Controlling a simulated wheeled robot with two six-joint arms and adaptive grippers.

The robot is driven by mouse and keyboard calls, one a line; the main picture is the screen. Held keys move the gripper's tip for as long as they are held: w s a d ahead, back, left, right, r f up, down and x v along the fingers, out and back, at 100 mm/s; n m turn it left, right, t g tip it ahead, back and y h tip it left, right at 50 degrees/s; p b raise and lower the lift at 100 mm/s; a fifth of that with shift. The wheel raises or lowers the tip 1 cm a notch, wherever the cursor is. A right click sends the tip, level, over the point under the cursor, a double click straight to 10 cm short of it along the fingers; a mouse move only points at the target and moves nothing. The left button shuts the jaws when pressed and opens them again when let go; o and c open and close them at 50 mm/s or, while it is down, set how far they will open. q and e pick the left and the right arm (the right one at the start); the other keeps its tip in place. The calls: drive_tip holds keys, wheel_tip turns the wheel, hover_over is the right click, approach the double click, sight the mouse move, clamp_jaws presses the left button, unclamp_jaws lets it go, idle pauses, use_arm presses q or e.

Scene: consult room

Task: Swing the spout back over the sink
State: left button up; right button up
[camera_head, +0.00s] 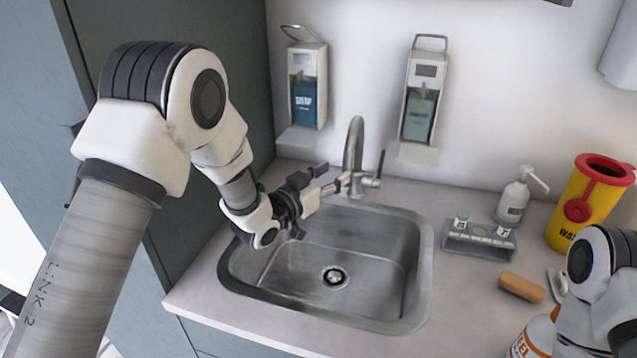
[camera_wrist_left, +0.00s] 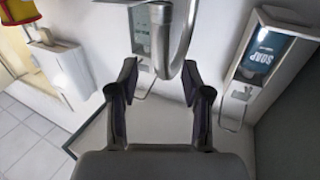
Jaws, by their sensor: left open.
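The tap's grey metal spout (camera_head: 354,140) rises behind the sink (camera_head: 425,262) as a tall arch, seen nearly edge-on in the head view. Its outlet direction is hard to tell there. A thin lever (camera_head: 381,163) stands to its right. My left gripper (camera_head: 332,180) is above the sink's back left, close to the tap. In the left wrist view the curved spout (camera_wrist_left: 190,35) shows just beyond and between the fingertips of my open left gripper (camera_wrist_left: 159,72). I cannot tell whether they touch. My right gripper is out of view.
Two wall dispensers (camera_head: 307,85) (camera_head: 420,98) hang behind the tap. On the right are a pump bottle (camera_head: 513,200), a small rack (camera_head: 478,243), a yellow waste bin (camera_head: 580,205) and a brown block (camera_head: 521,287). The basin is empty. A dark cabinet stands left.

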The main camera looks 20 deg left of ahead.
use_arm(q)
drive_tip(key=v, duration=0.6)
